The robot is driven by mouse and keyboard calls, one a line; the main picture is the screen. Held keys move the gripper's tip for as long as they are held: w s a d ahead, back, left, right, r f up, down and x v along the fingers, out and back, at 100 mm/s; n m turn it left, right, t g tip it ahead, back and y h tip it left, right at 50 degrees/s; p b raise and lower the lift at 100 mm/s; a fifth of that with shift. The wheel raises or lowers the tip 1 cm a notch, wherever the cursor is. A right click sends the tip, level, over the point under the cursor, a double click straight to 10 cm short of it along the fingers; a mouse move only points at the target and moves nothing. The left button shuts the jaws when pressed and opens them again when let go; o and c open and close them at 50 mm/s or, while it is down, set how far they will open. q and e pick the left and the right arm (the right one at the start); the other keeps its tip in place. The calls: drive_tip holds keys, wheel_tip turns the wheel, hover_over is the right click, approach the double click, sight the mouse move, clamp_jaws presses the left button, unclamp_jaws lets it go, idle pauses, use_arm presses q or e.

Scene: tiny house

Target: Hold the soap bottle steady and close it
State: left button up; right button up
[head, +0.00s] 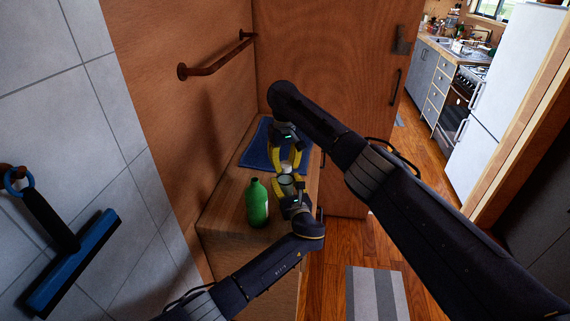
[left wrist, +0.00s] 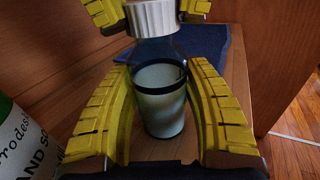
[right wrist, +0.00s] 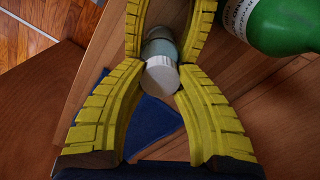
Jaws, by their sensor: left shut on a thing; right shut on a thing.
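The soap bottle (left wrist: 160,95) is clear, with pale contents and dark bands, and stands upright on the wooden top. My left gripper (head: 287,186) is shut around its body from the front, with a yellow finger on each side in the left wrist view. A white ridged cap (left wrist: 153,18) is at the bottle's mouth; it faces the camera in the right wrist view (right wrist: 160,77). My right gripper (head: 287,164) comes from above and is shut on the cap. I cannot tell whether the cap is seated on the threads.
A green bottle (head: 257,204) with a hand soap label stands just left of the held bottle. A folded blue towel (head: 259,150) lies behind. A wooden wall with a towel rail (head: 217,57) is at the left, and a wooden door (head: 333,60) is behind.

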drive_tip(key=shift+f, duration=0.4)
drive_tip(key=m, duration=0.9)
drive_tip(key=shift+d+m, duration=0.1)
drive_tip(key=shift+m, duration=0.2)
drive_tip(key=m, duration=0.5)
drive_tip(key=shift+m, duration=0.4)
drive_tip(key=m, duration=0.5)
drive_tip(key=shift+s+d, duration=0.1)
drive_tip(key=o, duration=0.7)
